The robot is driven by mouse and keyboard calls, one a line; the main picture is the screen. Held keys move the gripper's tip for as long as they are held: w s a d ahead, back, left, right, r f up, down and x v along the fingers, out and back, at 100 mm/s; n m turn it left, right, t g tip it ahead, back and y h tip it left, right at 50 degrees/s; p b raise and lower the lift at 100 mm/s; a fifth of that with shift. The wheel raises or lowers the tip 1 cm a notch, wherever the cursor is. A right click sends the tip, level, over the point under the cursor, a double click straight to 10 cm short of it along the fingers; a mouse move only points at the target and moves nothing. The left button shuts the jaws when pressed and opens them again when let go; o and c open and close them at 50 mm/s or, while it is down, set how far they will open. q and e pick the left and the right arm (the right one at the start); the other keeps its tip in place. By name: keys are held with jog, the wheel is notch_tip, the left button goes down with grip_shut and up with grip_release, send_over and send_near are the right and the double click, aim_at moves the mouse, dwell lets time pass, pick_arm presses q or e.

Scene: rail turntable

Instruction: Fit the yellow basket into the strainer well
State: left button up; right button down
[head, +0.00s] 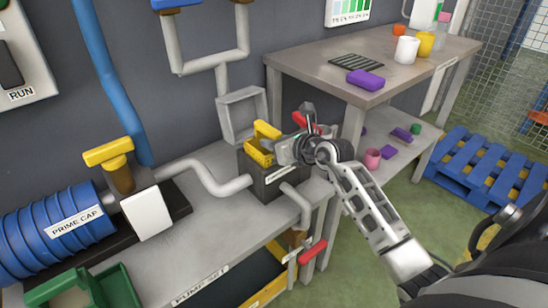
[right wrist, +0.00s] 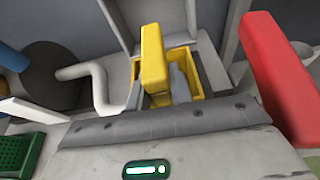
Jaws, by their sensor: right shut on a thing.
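The yellow basket (head: 258,153) shows at the mouth of the dark strainer well (head: 262,182), with its upper part above the rim. In the right wrist view the basket (right wrist: 181,57) is ahead of the gripper, with a thick yellow upright piece rising from it. My right gripper (head: 282,150) comes in from the right and is shut on the basket. The fingers and the gripper's body hide part of the basket and well, so I cannot tell how deep the basket sits. My left gripper is not in view.
A grey square frame (head: 242,113) stands open behind the well. Grey pipes (head: 215,180) meet the well. A red handle (right wrist: 275,80) is close on the right.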

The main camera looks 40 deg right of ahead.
notch_tip(320, 180, down, 4)
jog(key=shift+f+b, duration=0.1)
jog(key=shift+b, duration=0.45)
jog(key=c, duration=1.3)
grip_release()
jog(key=shift+o, duration=0.2)
